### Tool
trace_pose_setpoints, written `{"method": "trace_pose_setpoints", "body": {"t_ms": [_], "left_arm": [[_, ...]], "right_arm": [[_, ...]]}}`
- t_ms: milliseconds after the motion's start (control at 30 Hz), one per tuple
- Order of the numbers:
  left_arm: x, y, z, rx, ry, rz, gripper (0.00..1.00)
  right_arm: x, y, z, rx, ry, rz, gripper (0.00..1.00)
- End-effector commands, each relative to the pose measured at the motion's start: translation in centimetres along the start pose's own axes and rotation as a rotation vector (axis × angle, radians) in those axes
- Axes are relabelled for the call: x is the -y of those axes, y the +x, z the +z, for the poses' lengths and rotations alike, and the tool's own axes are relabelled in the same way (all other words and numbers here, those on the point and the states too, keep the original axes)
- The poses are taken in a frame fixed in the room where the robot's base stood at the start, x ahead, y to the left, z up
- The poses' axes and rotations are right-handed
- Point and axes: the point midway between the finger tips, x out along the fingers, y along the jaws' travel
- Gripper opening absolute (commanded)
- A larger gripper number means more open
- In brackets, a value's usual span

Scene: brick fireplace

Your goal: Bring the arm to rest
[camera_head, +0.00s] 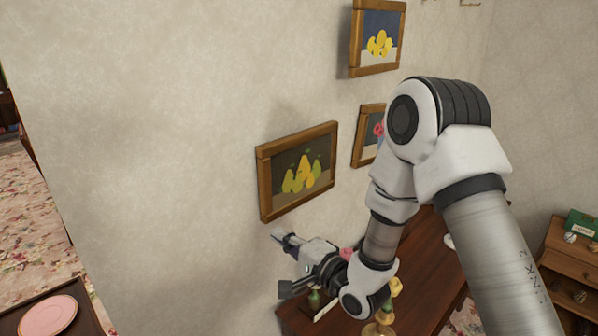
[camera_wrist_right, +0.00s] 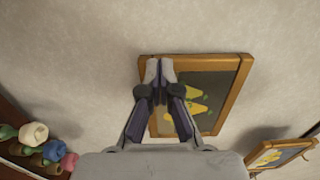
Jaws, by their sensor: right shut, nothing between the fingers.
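My right arm (camera_head: 385,240) comes in from the right in the head view, its elbow raised high and its forearm folded down toward the wall. My right gripper (camera_head: 284,240) is at the lower middle, in front of the wall and below the picture of pears (camera_head: 306,172). In the right wrist view the gripper (camera_wrist_right: 159,66) has its fingertips together with nothing between them. Behind the fingertips is the framed picture of pears (camera_wrist_right: 215,90). My left gripper is not in the head view.
A dark wooden table (camera_head: 425,262) stands below the right arm, with small colourful items on it. More framed pictures (camera_head: 377,40) hang on the wall. A pink plate (camera_head: 48,315) lies at the lower left. A wooden cabinet (camera_head: 572,258) stands at the right.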

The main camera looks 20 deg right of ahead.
Motion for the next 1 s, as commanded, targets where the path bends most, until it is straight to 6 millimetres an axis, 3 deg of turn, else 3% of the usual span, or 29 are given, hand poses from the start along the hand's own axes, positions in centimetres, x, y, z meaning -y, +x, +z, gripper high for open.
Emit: {"method": "trace_pose_setpoints", "body": {"t_ms": [267,367,467,567,600,700,833,900,1000], "left_arm": [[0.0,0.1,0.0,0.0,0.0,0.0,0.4],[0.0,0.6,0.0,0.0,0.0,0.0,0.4],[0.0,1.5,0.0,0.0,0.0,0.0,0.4],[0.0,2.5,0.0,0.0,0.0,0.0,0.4],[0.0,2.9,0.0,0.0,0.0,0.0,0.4],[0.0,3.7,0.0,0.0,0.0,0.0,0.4],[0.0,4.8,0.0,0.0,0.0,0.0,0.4],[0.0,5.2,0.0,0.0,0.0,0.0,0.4],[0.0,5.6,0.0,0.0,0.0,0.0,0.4]], "right_arm": [[-0.6,0.0,0.0,-0.001,-0.008,0.013,0.0],[-3.9,-0.6,0.2,-0.01,-0.072,0.099,0.0],[-10.6,-2.4,0.5,-0.006,-0.213,0.286,0.0],[-19.0,-6.1,1.3,0.051,-0.398,0.538,0.0],[-22.1,-8.1,1.7,0.092,-0.47,0.64,0.0],[-28.9,-13.6,2.9,0.238,-0.633,0.877,0.0],[-35.4,-21.5,4.8,0.49,-0.791,1.129,0.0],[-37.6,-25.5,5.8,0.635,-0.846,1.231,0.0],[-39.3,-29.9,6.9,0.811,-0.892,1.322,0.0]]}}
